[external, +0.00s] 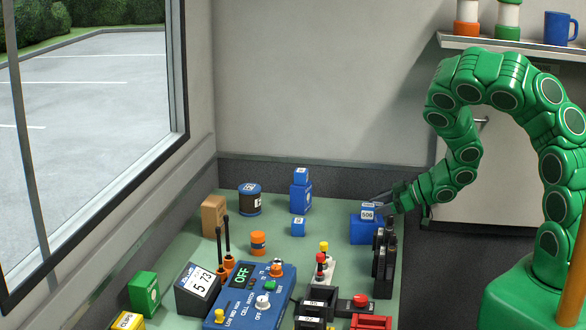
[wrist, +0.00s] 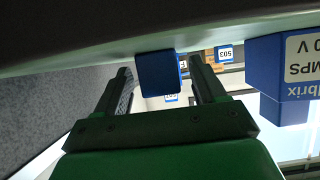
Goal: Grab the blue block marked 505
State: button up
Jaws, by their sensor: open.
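A small blue block (external: 367,213) with a white label sits on top of a larger blue box (external: 364,231) at the right side of the green table. Its number is too small to read surely. My gripper (external: 380,207) is beside it at the block's right, partly over it. In the wrist view a dark blue block (wrist: 157,72) stands ahead, between the open fingers of my gripper (wrist: 160,78). Its label faces away, so no number shows. I cannot tell whether a finger touches it. A blue block marked 503 (wrist: 224,53) shows farther off.
Other blue blocks stand at the back, one on a blue box (external: 301,176), one on the table (external: 298,227). A black upright device (external: 384,257) stands just in front of the larger box. A blue control panel (external: 250,296) fills the front. A shelf (external: 505,43) hangs above.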

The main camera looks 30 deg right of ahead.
aim_at(378, 204)
jog(key=shift+w+a, duration=0.1)
jog(key=shift+c, duration=0.5)
jog(key=c, duration=1)
jog(key=shift+r, duration=4.95)
